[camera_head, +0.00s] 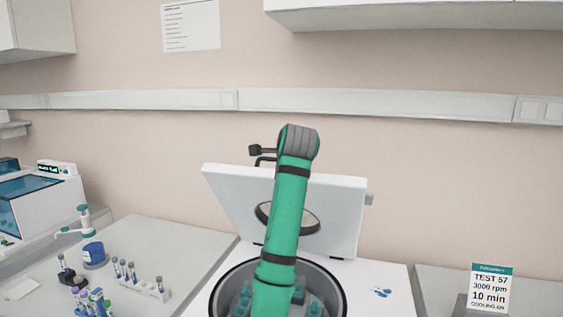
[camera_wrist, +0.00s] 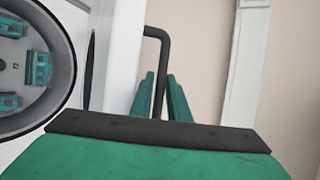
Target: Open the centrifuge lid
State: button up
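The centrifuge lid (camera_head: 335,215) is a white panel standing raised, tilted back, behind the open centrifuge bowl (camera_head: 338,285). Its edge shows in the wrist view (camera_wrist: 124,55). The lid's black bent handle (camera_wrist: 155,36) runs down between the two green fingers of my gripper (camera_wrist: 161,85). The fingers lie on either side of the bar, close to it; whether they press on it is not clear. The wrist view also shows the bowl with teal tube holders at left. In the head view my green arm covers part of the lid and bowl and hides my fingers.
Left of the centrifuge, the bench holds a tube rack (camera_head: 140,281), a blue container (camera_head: 94,254) and a white device (camera_head: 38,208). A sign (camera_head: 490,290) reading "TEST 57, 3000 rpm, 10 min" stands at right. A wall rail (camera_head: 380,104) runs behind; a cupboard (camera_head: 420,14) hangs above.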

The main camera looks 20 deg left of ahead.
jog(key=shift+d, duration=0.3)
jog(key=v, duration=1)
jog(key=shift+s, duration=0.35)
jog(key=shift+w, duration=0.1)
